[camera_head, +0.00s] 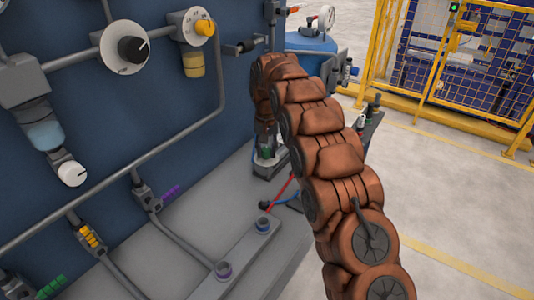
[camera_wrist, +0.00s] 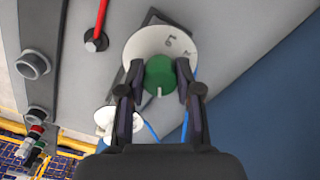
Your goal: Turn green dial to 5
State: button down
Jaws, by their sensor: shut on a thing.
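The green dial (camera_wrist: 159,74) shows in the middle of the wrist view, on a round white face plate (camera_wrist: 146,44) with dark numerals near its upper right edge. One numeral reads like a 6; the other is unclear. A pale pointer mark on the dial faces down in that view. My gripper (camera_wrist: 160,81) has one finger on each side of the dial and is shut on it. In the head view a small bit of the green dial (camera_head: 266,152) shows below my arm's end; the fingers there are hard to make out.
In the head view, a blue panel carries a black-knob dial (camera_head: 131,49), a yellow-knob dial (camera_head: 203,28) and grey pipes. A yellow fence (camera_head: 470,60) stands behind open floor at right.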

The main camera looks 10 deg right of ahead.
aim_at(266, 149)
jog(key=m+b, duration=0.1)
jog(key=m, duration=0.2)
jog(key=shift+a+m, duration=0.1)
jog(key=shift+m, duration=0.2)
jog(key=shift+m+b, duration=0.35)
jog(key=shift+m, duration=1.55)
jog(key=c, duration=0.8)
grip_release()
jog(key=shift+w+r, duration=0.1)
jog(key=shift+r, duration=3.7)
